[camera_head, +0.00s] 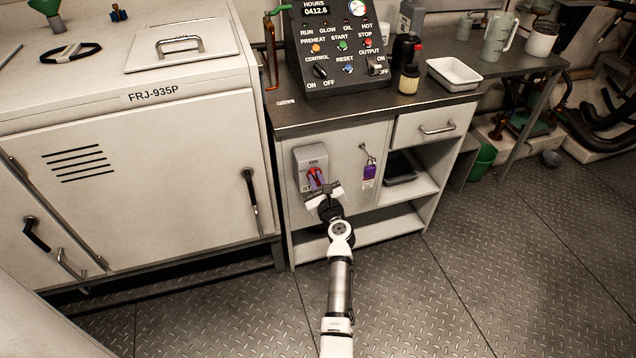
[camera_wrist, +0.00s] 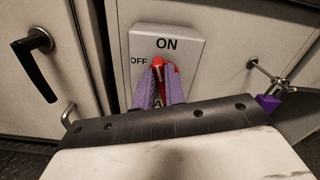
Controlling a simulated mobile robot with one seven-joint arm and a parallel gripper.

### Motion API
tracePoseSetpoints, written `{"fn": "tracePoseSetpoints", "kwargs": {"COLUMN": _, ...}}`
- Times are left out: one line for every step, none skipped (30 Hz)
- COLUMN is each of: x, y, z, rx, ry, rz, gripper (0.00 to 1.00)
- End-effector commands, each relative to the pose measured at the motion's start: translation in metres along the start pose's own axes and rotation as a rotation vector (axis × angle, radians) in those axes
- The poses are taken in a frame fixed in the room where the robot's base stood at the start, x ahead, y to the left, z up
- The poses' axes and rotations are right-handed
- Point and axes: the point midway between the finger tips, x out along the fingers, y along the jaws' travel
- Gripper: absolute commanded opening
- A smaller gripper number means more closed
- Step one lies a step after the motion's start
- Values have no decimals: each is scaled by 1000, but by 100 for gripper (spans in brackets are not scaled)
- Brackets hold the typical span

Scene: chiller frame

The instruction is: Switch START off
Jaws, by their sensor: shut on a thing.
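A grey switch box (camera_head: 303,158) is mounted on the front of the cabinet, marked ON at the top. In the wrist view the switch box (camera_wrist: 193,48) also shows OFF at its left side. Its red handle (camera_wrist: 158,64) points up near the ON mark, tilted slightly left. My gripper (camera_head: 316,182) is at the box, and in the wrist view its purple fingers (camera_wrist: 161,80) are closed around the red handle. The fingers hide the lower part of the handle and of the box's lettering. The word START on this box is not readable.
A purple padlock tag (camera_head: 369,171) hangs from a key-like fitting right of the box. A control panel (camera_head: 340,50) stands on the worktop above. A large cabinet (camera_head: 140,170) with black handles is at left. Open shelves (camera_head: 395,220) are at right, with clear floor in front.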

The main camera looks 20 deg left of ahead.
Motion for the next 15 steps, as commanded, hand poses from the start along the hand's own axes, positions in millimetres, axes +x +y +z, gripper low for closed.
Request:
{"fn": "tracePoseSetpoints", "kwargs": {"x": -1, "y": 1, "z": -4, "rx": -48, "ry": 0, "rz": -1, "gripper": 0}}
{"fn": "tracePoseSetpoints", "kwargs": {"x": -1, "y": 2, "z": -4, "rx": -76, "ry": 0, "rz": -1, "gripper": 0}}
{"fn": "tracePoseSetpoints", "kwargs": {"x": -1, "y": 3, "z": -4, "rx": -114, "ry": 0, "rz": -1, "gripper": 0}}
{"fn": "tracePoseSetpoints", "kwargs": {"x": 0, "y": 4, "z": -4, "rx": -144, "ry": 0, "rz": -1, "gripper": 0}}
{"fn": "tracePoseSetpoints", "kwargs": {"x": 0, "y": 4, "z": -4, "rx": -171, "ry": 0, "rz": 0, "gripper": 0}}
{"fn": "tracePoseSetpoints", "kwargs": {"x": 0, "y": 5, "z": -4, "rx": -211, "ry": 0, "rz": -1, "gripper": 0}}
{"fn": "tracePoseSetpoints", "kwargs": {"x": 0, "y": 5, "z": -4, "rx": -238, "ry": 0, "rz": -1, "gripper": 0}}
{"fn": "tracePoseSetpoints", "kwargs": {"x": 0, "y": 6, "z": -4, "rx": -267, "ry": 0, "rz": -1, "gripper": 0}}
{"fn": "tracePoseSetpoints", "kwargs": {"x": 0, "y": 6, "z": -5, "rx": -305, "ry": 0, "rz": -1, "gripper": 0}}
{"fn": "tracePoseSetpoints", "kwargs": {"x": 0, "y": 7, "z": -5, "rx": -333, "ry": 0, "rz": -1, "gripper": 0}}
{"fn": "tracePoseSetpoints", "kwargs": {"x": 0, "y": 7, "z": -5, "rx": -362, "ry": 0, "rz": -1, "gripper": 0}}
{"fn": "tracePoseSetpoints", "kwargs": {"x": 0, "y": 8, "z": -5, "rx": -400, "ry": 0, "rz": -1, "gripper": 0}}
{"fn": "tracePoseSetpoints", "kwargs": {"x": 0, "y": 8, "z": -6, "rx": -429, "ry": 0, "rz": -1, "gripper": 0}}
{"fn": "tracePoseSetpoints", "kwargs": {"x": 0, "y": 9, "z": -6, "rx": -457, "ry": 0, "rz": -1, "gripper": 0}}
{"fn": "tracePoseSetpoints", "kwargs": {"x": 0, "y": 10, "z": -6, "rx": -495, "ry": 0, "rz": 0, "gripper": 0}}
